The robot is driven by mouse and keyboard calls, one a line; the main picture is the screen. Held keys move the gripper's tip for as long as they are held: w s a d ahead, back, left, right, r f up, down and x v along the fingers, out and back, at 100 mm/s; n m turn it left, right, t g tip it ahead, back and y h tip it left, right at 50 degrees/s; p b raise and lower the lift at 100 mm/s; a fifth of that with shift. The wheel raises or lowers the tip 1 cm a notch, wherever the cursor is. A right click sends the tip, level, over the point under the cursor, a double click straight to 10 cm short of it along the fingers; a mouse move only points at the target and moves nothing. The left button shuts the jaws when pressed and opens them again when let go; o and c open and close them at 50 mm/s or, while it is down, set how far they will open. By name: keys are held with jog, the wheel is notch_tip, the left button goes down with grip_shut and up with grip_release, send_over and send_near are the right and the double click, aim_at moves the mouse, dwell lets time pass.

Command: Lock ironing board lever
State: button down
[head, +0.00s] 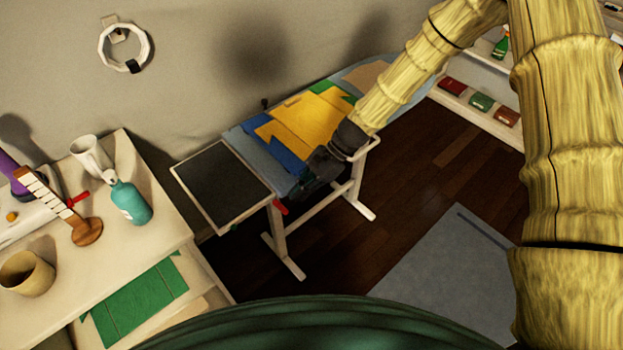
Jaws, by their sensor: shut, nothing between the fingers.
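The ironing board (233,140) stands on white legs against the wall, with a dark rest tray (223,186) at its near left end. A small red lever (281,207) shows under the board's edge beside a leg. My gripper (301,190) is dark and shut, with nothing held. It is at the board's front edge, just above and right of the red lever. I cannot tell whether it touches the board or the lever. My gripper and the board hide part of the lever's surroundings, and the lever's exact position is too small to tell.
Yellow cloth (311,118) lies on the board. A side table (165,205) at left holds a teal spray bottle (131,202), a white cup (88,154) and a tan pot (27,274). A shelf (478,118) stands at right. The dark floor (415,185) has free room.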

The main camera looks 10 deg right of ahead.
jog(key=shift+s+a+f, duration=0.2)
jog(key=shift+s+a, duration=0.05)
jog(key=shift+a, duration=0.25)
jog(key=shift+s+a+f, duration=0.2)
jog(key=shift+a, duration=0.3)
